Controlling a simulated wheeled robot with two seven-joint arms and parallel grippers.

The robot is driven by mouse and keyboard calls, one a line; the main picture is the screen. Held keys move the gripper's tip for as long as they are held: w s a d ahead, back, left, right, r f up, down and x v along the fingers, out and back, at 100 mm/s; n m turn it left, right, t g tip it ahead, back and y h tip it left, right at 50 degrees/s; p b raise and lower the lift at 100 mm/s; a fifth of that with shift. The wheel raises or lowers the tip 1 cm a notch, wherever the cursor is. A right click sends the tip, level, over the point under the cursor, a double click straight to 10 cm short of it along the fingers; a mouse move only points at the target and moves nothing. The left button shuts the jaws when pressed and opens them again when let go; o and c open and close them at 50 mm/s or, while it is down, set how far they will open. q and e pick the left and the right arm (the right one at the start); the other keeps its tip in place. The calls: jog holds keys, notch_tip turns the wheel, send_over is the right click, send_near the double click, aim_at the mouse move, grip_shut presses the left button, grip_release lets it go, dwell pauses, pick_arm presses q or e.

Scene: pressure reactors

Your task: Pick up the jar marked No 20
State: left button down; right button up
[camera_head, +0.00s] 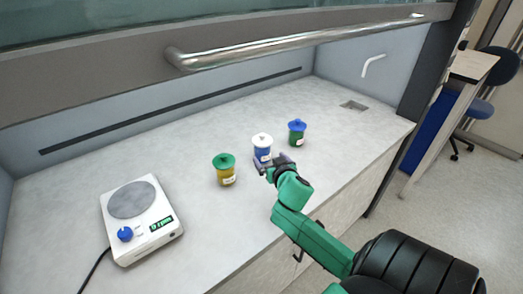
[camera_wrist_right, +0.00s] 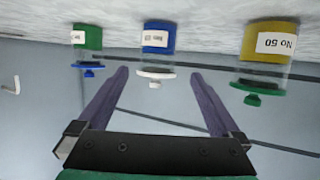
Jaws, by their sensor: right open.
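Three jars stand in a row on the bench. The yellow jar (camera_head: 227,176) has a green lid; its label reads No 50 in the right wrist view (camera_wrist_right: 264,42). The blue jar (camera_head: 262,155) with a white lid is in the middle; its label is too small to read in the wrist view (camera_wrist_right: 156,40). The green jar (camera_head: 296,137) with a blue lid also shows there (camera_wrist_right: 88,38); its label is unreadable too. My right gripper (camera_head: 272,164) is open just in front of the blue jar, which appears between its fingers (camera_wrist_right: 159,74) in the upside-down wrist view. My left gripper is not in view.
A white hotplate-like device (camera_head: 141,222) with a blue knob, display and cable sits on the bench at left. A metal handle bar (camera_head: 290,42) crosses above the bench under the raised sash. Bare bench (camera_head: 110,160) lies behind and left of the jars.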

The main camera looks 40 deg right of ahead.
aim_at(265, 152)
jog(key=x, duration=0.7)
jog(key=shift+w+d+f+p, duration=0.15)
jog(key=shift+d+f+p, duration=0.05)
jog(key=shift+d+p, duration=0.1)
jog(key=shift+x, duration=1.1)
jog(key=shift+w+f, duration=0.1)
jog(key=shift+f, duration=0.1)
jog(key=c, duration=0.7)
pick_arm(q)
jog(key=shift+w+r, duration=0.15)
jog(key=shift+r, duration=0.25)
pick_arm(e)
jog(key=shift+r, duration=0.1)
jog(key=c, duration=0.8)
